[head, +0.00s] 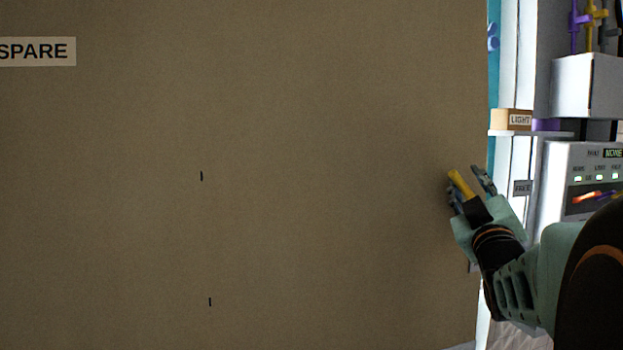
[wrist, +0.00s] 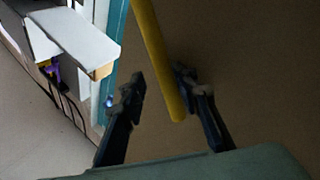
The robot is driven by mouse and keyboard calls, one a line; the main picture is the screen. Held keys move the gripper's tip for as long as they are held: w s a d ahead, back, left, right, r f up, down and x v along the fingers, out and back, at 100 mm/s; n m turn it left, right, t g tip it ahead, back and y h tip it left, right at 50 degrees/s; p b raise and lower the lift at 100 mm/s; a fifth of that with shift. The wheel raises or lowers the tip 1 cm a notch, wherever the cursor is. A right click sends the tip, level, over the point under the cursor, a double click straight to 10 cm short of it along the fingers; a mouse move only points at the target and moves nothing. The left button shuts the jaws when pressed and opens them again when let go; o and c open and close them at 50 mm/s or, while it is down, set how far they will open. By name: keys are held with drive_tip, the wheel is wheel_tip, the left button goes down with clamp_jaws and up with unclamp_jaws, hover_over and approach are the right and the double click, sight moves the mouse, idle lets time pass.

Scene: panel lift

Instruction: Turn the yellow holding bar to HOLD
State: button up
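The yellow holding bar (head: 461,184) shows at the right edge of the large brown panel (head: 300,180), tilted with its upper end to the left. In the wrist view the yellow bar (wrist: 158,60) runs from the top edge down between my fingers. My gripper (head: 471,183) is open around the bar; it also shows in the wrist view (wrist: 162,92). The right finger is close beside the bar, and I cannot tell if it touches. A gap shows between the left finger and the bar. A FREE label (head: 522,188) is right of my gripper. I see no HOLD label.
A SPARE label (head: 36,51) is on the panel at upper left. Right of the panel are a box marked LIGHT (head: 512,119) on a shelf, a white box (head: 585,86) and a control unit (head: 580,170) with small green lights. The panel fills most of the head view.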

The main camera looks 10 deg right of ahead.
drive_tip(key=v, duration=0.8)
drive_tip(key=shift+r, duration=0.15)
drive_tip(key=shift+d+r, duration=0.1)
drive_tip(key=x, duration=0.8)
drive_tip(key=shift+w+f, duration=0.1)
drive_tip(key=shift+f, duration=0.15)
drive_tip(key=shift+d+r+p, duration=0.1)
drive_tip(key=shift+r+p, duration=0.1)
drive_tip(key=shift+p, duration=0.35)
